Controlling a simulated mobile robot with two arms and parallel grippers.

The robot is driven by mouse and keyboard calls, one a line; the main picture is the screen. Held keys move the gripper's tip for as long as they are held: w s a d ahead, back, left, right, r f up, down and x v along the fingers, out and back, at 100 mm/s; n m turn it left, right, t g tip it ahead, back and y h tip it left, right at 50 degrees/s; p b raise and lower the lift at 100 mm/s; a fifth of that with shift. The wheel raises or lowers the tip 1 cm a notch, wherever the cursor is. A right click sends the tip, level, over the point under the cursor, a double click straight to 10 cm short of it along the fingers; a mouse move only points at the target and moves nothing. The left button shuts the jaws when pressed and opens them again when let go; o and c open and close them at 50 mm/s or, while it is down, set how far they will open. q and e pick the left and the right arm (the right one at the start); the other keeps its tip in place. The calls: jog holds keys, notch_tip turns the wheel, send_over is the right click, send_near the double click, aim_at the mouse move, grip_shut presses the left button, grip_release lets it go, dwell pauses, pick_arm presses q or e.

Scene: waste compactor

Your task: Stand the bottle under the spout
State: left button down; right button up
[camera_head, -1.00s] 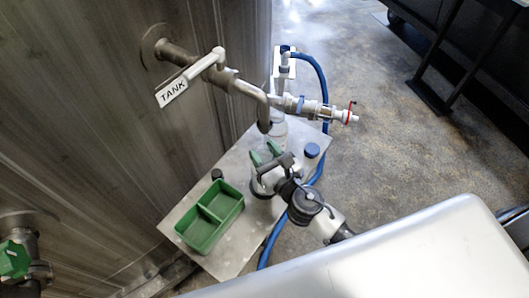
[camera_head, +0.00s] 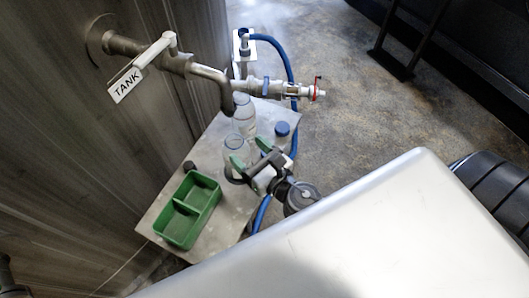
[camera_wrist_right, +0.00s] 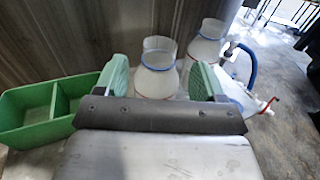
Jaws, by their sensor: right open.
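A clear bottle (camera_head: 234,146) stands on the metal plate at the fingers of my right gripper (camera_head: 250,156). A second clear bottle (camera_head: 244,108) stands farther back, close to the spout. The spout (camera_head: 227,100) is a bent metal pipe with its mouth pointing down; I cannot tell whether a bottle is exactly below it. My right gripper is open, green fingers apart. In the right wrist view the near bottle (camera_wrist_right: 158,68) appears between the fingers (camera_wrist_right: 160,80), with gaps on both sides; the other bottle (camera_wrist_right: 208,42) is beyond. My left gripper is out of view.
A green two-part tray (camera_head: 187,208) sits on the plate (camera_head: 228,212) at its near left. A blue-capped container (camera_head: 282,133) stands right of the bottles. A valve pipe (camera_head: 285,90) and blue hose (camera_head: 290,65) lie behind. The TANK wall (camera_head: 60,150) bounds the left.

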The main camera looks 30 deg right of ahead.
jog(key=b+v, duration=0.2)
jog(key=v, duration=0.4)
dwell(0.4)
